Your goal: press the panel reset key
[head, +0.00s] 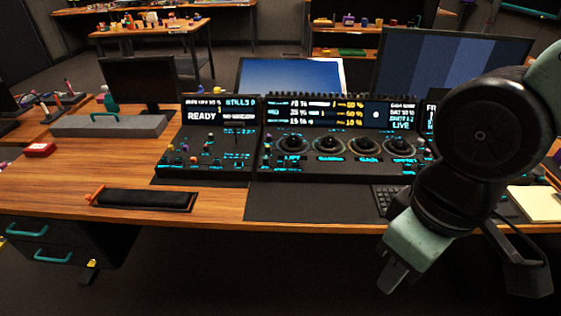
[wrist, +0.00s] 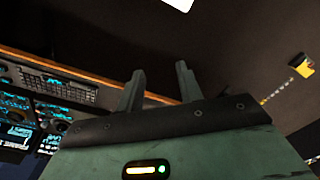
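The trackball panel (head: 345,172) stands on the desk at the middle of the head view, with several dark trackballs in a row, small lit keys and screens above. A smaller panel section (head: 205,170) with a READY screen adjoins it on the left. I cannot tell which small key is the reset key. Part of the panel also shows at the left of the wrist view (wrist: 22,112). My gripper (head: 391,278) hangs in front of the desk edge, right of the panel's middle and pointing down. In the wrist view its two fingers (wrist: 160,78) stand apart with nothing between them.
A keyboard (head: 384,199) lies at the desk's front, partly behind my arm. A yellow pad (head: 538,204) lies on the right.

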